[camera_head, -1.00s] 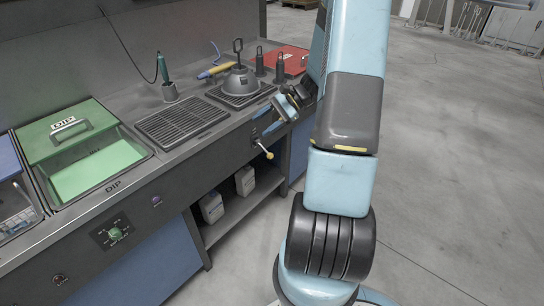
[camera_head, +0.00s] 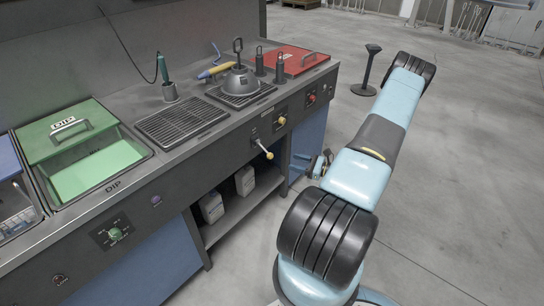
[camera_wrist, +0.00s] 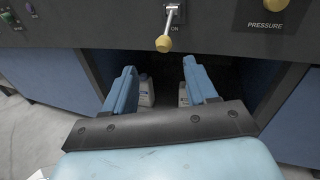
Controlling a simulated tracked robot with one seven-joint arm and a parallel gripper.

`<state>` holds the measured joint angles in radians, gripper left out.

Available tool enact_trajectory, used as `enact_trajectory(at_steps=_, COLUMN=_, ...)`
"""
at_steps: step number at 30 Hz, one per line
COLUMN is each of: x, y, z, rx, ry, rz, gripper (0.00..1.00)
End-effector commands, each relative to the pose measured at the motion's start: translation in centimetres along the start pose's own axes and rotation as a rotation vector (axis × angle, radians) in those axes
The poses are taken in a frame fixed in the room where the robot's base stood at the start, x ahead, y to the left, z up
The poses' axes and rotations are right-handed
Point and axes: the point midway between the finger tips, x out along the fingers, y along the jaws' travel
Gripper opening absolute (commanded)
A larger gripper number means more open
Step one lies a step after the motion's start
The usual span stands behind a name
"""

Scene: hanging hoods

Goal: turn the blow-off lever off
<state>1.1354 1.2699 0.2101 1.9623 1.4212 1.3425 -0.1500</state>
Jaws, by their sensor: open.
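The blow-off lever (camera_head: 263,149) is a metal rod with a yellow knob on the bench's front panel. It slants down and outward in the head view. In the wrist view the lever (camera_wrist: 171,20) hangs down at the top centre, with the letters "ON" beside its lower part. My gripper (camera_head: 318,163) is in front of the panel, to the right of the lever and apart from it. In the wrist view the blue fingers of my gripper (camera_wrist: 160,74) are spread and empty, below the knob.
A pressure panel (camera_wrist: 267,13) with a yellow knob is right of the lever. White jugs (camera_head: 244,180) stand on the open shelf below. The bench top holds a grey hood (camera_head: 240,80), a grille (camera_head: 181,122) and a red lid (camera_head: 296,60). Open floor lies right.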

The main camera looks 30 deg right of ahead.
Motion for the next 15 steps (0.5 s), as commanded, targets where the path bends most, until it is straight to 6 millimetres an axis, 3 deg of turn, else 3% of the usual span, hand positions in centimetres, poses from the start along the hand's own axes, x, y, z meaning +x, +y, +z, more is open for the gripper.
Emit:
enact_trajectory(at_steps=8, x=0.0, y=-0.1, z=-1.5, rx=0.029, ry=-0.014, rz=-0.051, gripper=0.57)
enact_trajectory(at_steps=15, x=3.5, y=-0.2, z=-1.4, rx=0.028, ry=-0.015, rz=-0.048, gripper=0.57)
